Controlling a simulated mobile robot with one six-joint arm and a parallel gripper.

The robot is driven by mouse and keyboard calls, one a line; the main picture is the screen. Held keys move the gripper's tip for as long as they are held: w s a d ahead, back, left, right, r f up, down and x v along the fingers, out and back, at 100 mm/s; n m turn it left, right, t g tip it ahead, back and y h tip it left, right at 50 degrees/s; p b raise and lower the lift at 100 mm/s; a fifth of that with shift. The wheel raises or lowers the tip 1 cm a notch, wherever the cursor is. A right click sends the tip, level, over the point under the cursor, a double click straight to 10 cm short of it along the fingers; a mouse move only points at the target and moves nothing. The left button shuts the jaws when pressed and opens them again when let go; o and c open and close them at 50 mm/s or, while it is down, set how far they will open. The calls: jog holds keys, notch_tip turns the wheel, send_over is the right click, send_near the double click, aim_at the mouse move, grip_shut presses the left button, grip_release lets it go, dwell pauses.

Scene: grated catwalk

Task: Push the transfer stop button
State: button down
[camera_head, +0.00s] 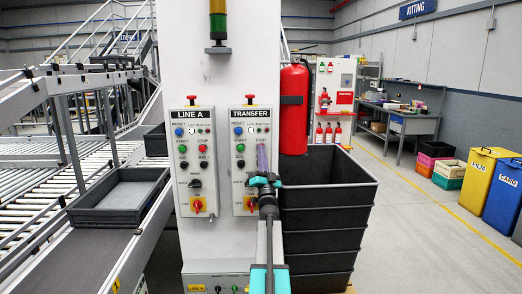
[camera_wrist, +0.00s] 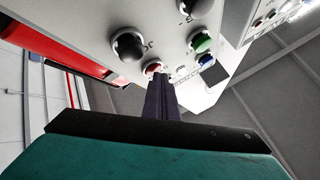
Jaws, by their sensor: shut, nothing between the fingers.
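The TRANSFER panel (camera_head: 251,112) is the right one of two control boxes on a white column. Its red stop button (camera_wrist: 152,68) shows in the wrist view, partly covered by my fingertips. In the head view my gripper (camera_head: 262,150) hides that button. My gripper (camera_wrist: 160,78) is shut and empty, its tips at the lower right edge of the red button in the wrist view; I cannot tell whether they touch it. The green start button (camera_wrist: 200,43), blue reset button (camera_wrist: 205,61) and a black button (camera_wrist: 128,46) are nearby.
The LINE A panel (camera_head: 193,113) sits left of the TRANSFER panel. A red-and-yellow rotary switch (camera_head: 250,203) is low on the TRANSFER panel. Stacked dark crates (camera_head: 325,195) and a red extinguisher (camera_head: 294,110) stand right of the column; a conveyor (camera_head: 75,235) runs left.

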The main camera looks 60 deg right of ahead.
jog(key=shift+s+a, duration=0.1)
jog(key=shift+a, duration=0.05)
jog(key=shift+s+a+b, duration=0.55)
jog(key=shift+s+a, duration=0.05)
jog(key=shift+a, duration=0.25)
dwell(0.3)
jog(key=s+a+b, duration=0.1)
jog(key=a, duration=0.1)
jog(key=s+a+b, duration=0.1)
jog(key=s+a, duration=0.1)
dwell(0.6)
jog(key=shift+w, duration=0.1)
dwell(0.6)
